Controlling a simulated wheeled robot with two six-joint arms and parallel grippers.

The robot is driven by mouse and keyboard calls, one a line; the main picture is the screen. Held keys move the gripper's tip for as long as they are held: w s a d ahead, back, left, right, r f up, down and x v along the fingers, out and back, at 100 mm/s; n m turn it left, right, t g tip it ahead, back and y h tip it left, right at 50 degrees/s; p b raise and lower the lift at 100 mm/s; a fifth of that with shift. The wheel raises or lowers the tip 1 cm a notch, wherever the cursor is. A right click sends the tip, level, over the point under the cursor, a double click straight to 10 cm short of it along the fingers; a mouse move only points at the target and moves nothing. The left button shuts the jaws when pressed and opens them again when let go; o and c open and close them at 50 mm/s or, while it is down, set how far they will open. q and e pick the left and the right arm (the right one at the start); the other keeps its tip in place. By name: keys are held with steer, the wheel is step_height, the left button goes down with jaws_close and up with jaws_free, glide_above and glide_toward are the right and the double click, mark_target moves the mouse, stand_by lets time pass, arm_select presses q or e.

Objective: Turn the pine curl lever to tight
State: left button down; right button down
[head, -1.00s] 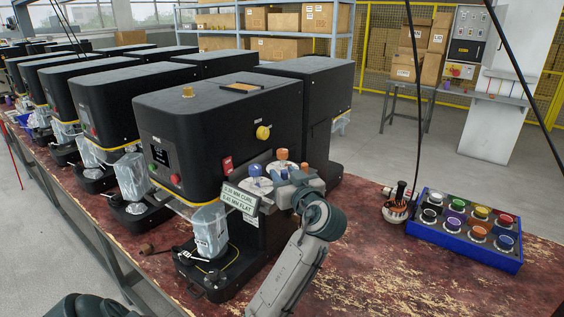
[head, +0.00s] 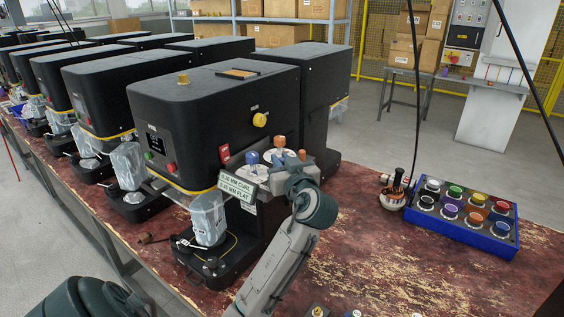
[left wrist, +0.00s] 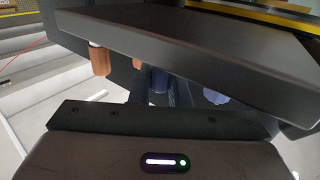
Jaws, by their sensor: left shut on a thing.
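The seamer (head: 220,110) nearest me is a black machine with a yellow knob on its side. Below the knob is a pale lever plate with orange and blue levers: an orange one (head: 280,143), a blue one (head: 251,157) and a blue one (head: 279,156) by my gripper. A sign under them reads "0.30 MM CURL, 0.45 MM FLAT" (head: 237,188). I cannot read which lever is named pine. My left gripper (head: 285,167) is at the plate, shut on a blue lever, dark between the fingers in the left wrist view (left wrist: 158,80). Its grip is partly hidden.
More seamers stand in a row to the left. The bench right of my arm is mostly clear.

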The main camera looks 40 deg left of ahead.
arm_select(q)
steer(key=shift+s+d+f+m+t, duration=0.1)
steer(key=shift+s+d+m+t, duration=0.05)
steer(key=shift+m+t, duration=0.2)
arm_select(e)
steer(key=shift+f, duration=0.15)
steer(key=shift+d, duration=0.3)
arm_select(q)
steer(key=c, duration=1.5)
jaws_free()
steer(key=shift+o, duration=0.5)
arm_select(e)
steer(key=shift+w+d, duration=0.1)
steer(key=shift+d, duration=0.1)
